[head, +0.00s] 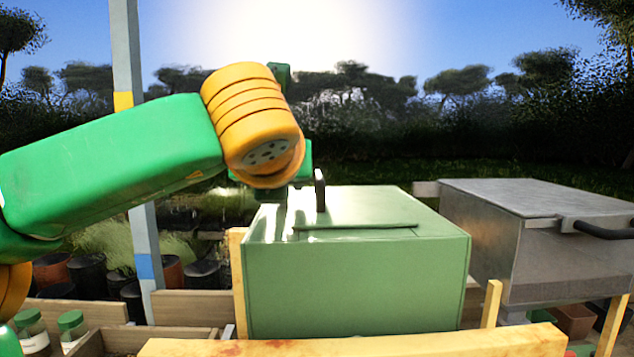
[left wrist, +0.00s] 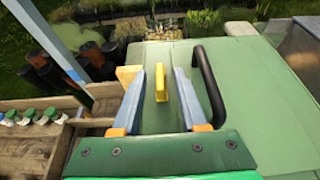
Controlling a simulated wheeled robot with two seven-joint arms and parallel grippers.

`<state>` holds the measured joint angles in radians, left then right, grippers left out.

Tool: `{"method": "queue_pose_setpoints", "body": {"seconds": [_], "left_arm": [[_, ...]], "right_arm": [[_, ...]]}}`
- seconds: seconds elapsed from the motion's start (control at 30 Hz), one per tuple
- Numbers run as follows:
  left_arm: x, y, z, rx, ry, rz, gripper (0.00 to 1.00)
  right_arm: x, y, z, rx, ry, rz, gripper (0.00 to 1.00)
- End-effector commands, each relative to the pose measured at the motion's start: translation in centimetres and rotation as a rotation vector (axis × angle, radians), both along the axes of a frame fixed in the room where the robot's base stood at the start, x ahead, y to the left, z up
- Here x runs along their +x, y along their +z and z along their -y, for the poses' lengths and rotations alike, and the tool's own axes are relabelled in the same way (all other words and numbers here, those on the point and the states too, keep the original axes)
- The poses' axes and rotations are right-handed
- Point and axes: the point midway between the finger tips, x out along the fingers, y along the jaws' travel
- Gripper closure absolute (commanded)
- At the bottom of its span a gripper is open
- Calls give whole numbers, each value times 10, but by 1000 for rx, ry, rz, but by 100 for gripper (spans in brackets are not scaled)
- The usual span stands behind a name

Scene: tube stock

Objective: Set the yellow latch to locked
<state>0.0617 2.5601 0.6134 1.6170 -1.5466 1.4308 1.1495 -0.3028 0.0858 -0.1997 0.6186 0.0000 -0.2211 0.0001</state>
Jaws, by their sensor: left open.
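The yellow latch (left wrist: 160,82) stands up on the lid of a green box (head: 355,285) in the left wrist view. My left gripper (left wrist: 159,72) is open, with one blue-grey finger on each side of the latch. I see a gap between each finger and the latch, and cannot tell the height of the fingertips over the lid. In the head view my arm reaches over the box's left part and the latch is hidden. My right gripper is in neither view.
A black handle (left wrist: 208,85) stands on the lid just right of the right finger. A grey metal box (head: 535,200) with a dark handle is to the right. A blue-grey post (head: 140,200) rises at left. Jars with green lids (head: 71,320) stand at lower left.

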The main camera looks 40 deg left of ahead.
Motion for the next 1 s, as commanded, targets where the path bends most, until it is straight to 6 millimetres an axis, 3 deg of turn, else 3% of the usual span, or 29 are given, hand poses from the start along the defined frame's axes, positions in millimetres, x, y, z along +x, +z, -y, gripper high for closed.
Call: {"method": "queue_pose_setpoints", "body": {"seconds": [0.17, 0.3, 0.33, 0.73, 1.0], "left_arm": [[0, 0, 0, 0, 0, 0, 57], [0, 0, 0, 0, -1, 1, 95], [0, 0, 0, 0, -1, 1, 100], [0, 0, 0, 1, -30, 3, 100], [-1, 0, -1, -3, -187, 8, 100]], "right_arm": [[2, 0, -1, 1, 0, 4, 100], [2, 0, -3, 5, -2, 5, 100], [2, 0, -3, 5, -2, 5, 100], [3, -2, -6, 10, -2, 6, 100], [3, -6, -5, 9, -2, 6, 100]]}}
